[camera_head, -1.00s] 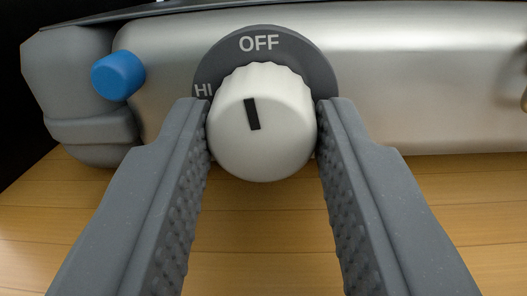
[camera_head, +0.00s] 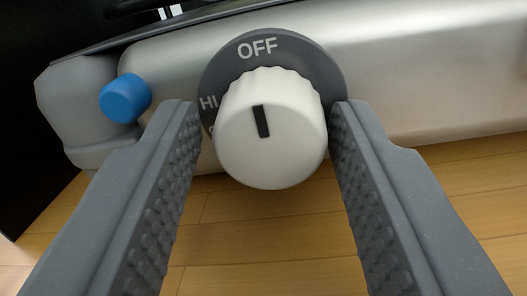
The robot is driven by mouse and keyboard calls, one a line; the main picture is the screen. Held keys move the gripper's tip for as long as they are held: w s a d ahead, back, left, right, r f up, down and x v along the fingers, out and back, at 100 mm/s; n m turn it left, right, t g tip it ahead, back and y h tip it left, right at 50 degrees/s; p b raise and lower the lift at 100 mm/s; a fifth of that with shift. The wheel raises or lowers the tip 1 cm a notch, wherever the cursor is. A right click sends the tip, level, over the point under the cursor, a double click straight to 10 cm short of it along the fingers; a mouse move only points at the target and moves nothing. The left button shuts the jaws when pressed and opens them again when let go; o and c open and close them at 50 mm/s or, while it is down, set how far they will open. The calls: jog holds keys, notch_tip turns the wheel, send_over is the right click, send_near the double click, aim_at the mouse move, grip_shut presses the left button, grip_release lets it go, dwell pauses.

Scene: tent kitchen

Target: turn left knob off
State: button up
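The white ribbed knob (camera_head: 275,150) sits on the front of the silver stove, over a dark grey dial plate (camera_head: 318,72). The plate reads OFF at the top and HI at the left; a mark below HI is partly hidden by the knob. The knob's black pointer line points up toward OFF, leaning slightly left. My gripper (camera_head: 263,120) has one grey finger on each side of the knob. The fingers are apart, with visible gaps to the knob, so it is open and holds nothing.
A blue button (camera_head: 125,98) sits left of the dial on the stove's grey end cap (camera_head: 75,112). The silver stove front (camera_head: 430,75) runs to the right. A wooden surface (camera_head: 240,240) lies below, with a dark area at the far left.

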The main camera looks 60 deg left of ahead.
jog(key=shift+d, duration=0.1)
jog(key=shift+s+d+f, duration=0.1)
jog(key=shift+s+d, duration=0.15)
jog(key=shift+d, duration=0.15)
jog(key=v, duration=1.2)
jog(key=shift+s+d+b, duration=0.25)
jog(key=shift+d+b, duration=0.05)
jog(key=shift+b, duration=0.15)
